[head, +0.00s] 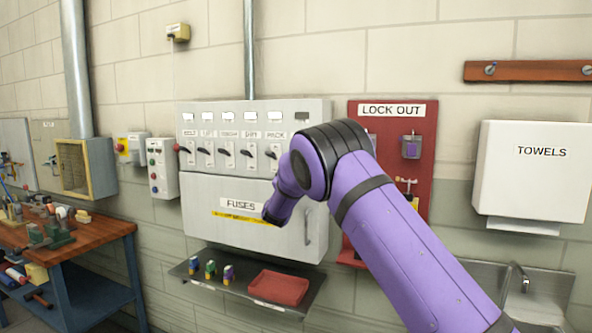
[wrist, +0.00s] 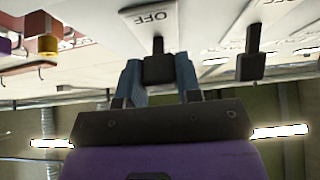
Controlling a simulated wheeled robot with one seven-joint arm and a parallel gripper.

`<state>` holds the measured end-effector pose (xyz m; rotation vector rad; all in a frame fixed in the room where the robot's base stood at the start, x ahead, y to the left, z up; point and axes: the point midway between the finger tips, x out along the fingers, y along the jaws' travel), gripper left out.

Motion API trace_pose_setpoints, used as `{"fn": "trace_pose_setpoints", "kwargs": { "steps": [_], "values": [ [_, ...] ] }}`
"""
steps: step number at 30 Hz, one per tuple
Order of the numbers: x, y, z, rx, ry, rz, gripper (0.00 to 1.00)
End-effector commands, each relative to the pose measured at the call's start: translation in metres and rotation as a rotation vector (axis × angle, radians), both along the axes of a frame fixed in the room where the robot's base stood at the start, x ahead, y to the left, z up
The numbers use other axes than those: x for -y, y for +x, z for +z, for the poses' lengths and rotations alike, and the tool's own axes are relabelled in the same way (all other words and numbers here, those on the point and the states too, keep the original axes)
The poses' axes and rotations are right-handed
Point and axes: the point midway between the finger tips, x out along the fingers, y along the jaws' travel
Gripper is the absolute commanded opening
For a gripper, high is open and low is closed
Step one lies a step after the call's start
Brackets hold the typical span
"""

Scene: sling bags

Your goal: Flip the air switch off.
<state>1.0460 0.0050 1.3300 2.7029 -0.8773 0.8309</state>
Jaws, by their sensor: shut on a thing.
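A grey switch panel (head: 190,155) on the wall carries a row of black-handled switches, each under a small window and a label. The labels are small and I cannot read them all; the rightmost switch is behind my arm. In the wrist view my gripper (wrist: 159,75) is shut on a black switch handle (wrist: 158,47), one blue finger on each side. This handle comes from a white plate marked OFF (wrist: 150,16). Another black handle (wrist: 251,50) stands free to its right. In the head view my gripper is hidden behind my purple arm.
A FUSES cover (head: 210,230) is below the switches, above a shelf (head: 240,290) with small coloured items and a red tray (head: 279,287). A red LOCK OUT board (head: 385,180) with a purple padlock (head: 411,146) hangs to the right. A towel box (head: 535,170) is farther right.

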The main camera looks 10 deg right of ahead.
Motion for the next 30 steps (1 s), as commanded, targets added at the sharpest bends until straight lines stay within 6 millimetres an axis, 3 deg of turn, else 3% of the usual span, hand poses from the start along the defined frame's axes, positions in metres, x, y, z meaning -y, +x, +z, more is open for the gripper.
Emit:
{"fn": "trace_pose_setpoints", "kwargs": {
  "steps": [11, 12, 15, 25, 30],
  "values": [
    [0.000, 0.000, -0.002, 0.000, -0.003, 0.001, 0.08],
    [0.000, 0.000, -0.002, 0.000, -0.003, 0.001, 0.36],
    [0.000, 0.000, -0.002, 0.000, -0.003, 0.000, 0.57],
    [-0.002, -0.002, -0.003, 0.001, -0.002, 0.000, 0.57],
    [-0.011, -0.015, -0.014, 0.000, -0.002, 0.000, 0.57]
  ]
}}
